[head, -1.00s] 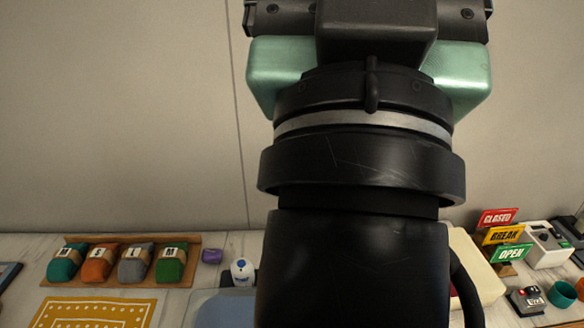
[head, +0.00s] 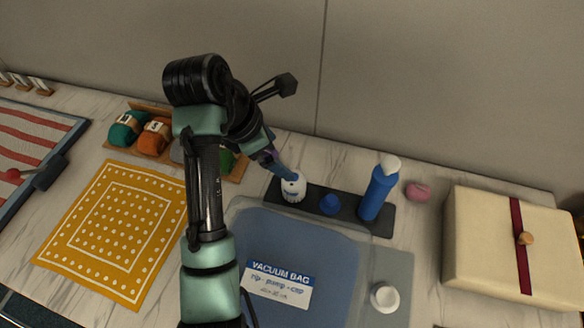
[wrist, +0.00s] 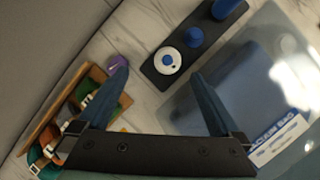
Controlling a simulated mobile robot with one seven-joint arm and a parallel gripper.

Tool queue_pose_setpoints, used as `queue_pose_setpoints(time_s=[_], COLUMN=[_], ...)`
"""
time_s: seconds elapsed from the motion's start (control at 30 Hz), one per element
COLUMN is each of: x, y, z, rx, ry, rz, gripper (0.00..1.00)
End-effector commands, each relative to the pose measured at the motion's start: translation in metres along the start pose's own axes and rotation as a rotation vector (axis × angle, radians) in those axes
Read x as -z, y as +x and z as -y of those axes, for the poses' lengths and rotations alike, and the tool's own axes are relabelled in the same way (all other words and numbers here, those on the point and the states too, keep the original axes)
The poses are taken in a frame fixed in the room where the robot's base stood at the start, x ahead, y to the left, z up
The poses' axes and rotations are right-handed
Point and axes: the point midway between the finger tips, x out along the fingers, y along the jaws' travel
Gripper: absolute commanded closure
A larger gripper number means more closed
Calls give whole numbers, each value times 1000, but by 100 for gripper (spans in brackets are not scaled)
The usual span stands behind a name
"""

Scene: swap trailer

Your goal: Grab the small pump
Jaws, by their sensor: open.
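A small white round pump (head: 293,190) with a blue mark on top stands at the left end of a black tray (head: 348,217). It also shows in the wrist view (wrist: 167,62), ahead of and roughly between my fingertips. My gripper (head: 287,172) is above and just behind the pump in the head view, partly overlapping its top. In the wrist view my gripper (wrist: 160,75) has its two blue fingers spread wide with nothing between them. Whether a finger touches the pump, I cannot tell.
Beside the pump on the tray stand a blue cap (head: 330,204) and a tall blue bottle (head: 376,195) with a white top. A vacuum bag (head: 330,240) lies in front. Yarn balls (head: 125,128) sit left; a wrapped box (head: 490,245) stands right.

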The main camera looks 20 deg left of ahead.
Motion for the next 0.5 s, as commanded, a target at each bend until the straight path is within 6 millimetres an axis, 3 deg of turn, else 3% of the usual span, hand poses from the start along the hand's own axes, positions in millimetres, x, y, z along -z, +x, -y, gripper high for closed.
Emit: queue_pose_setpoints(time_s=[0.13, 0.5], x=[17, 20], y=[8, 68], z=[11, 17], rx=[78, 85], ry=[-116, -126], rz=[-29, -32], gripper=[0, 0])
